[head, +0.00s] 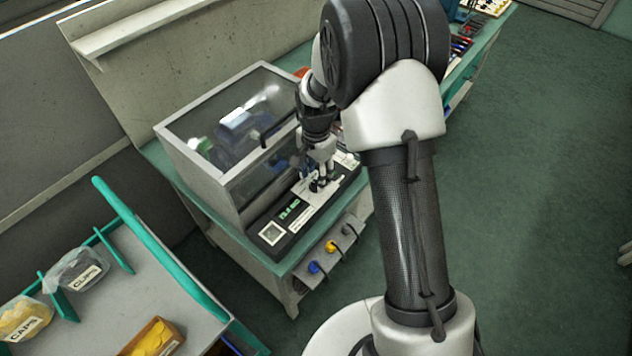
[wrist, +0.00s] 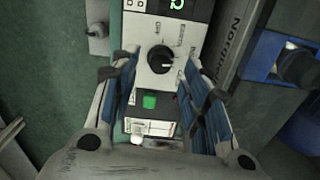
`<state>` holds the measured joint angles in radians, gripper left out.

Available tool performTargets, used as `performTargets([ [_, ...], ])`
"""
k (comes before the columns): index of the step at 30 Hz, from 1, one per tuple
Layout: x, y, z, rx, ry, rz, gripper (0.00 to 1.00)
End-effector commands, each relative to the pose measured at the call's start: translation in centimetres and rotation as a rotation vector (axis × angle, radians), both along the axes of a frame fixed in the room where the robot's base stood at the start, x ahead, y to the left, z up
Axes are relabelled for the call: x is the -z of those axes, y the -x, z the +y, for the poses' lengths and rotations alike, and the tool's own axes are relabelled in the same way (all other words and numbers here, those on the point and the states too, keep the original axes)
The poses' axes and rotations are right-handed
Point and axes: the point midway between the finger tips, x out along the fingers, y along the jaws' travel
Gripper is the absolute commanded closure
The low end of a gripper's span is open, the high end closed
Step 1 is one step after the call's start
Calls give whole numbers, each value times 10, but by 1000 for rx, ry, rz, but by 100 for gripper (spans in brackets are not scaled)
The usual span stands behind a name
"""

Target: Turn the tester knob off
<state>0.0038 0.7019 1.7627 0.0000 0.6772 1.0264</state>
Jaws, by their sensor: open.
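The tester (head: 290,222) is a long dark panel with a light face and a green display, along the front of the bench beside a clear-lidded box. In the head view my gripper (head: 318,186) is down over the tester face and hides the knob. The knob's setting is too small to read surely.
The clear-lidded box (head: 235,125) with a grey frame stands right behind the tester. Blue, yellow and dark knobs (head: 331,246) are on the bench front below. A shelf with bags (head: 77,270) and a carton (head: 152,340) is at lower left. Floor at right is clear.

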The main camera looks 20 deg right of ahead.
Motion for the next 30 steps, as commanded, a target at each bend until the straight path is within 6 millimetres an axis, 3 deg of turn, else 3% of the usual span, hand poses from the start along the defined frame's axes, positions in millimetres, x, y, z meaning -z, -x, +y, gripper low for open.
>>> performTargets([
  [6, 22, 0, 0, 0, 0, 0, 57],
  [16, 24, 0, 0, 0, 0, 0, 57],
  [30, 24, 0, 0, 0, 0, 0, 89],
])
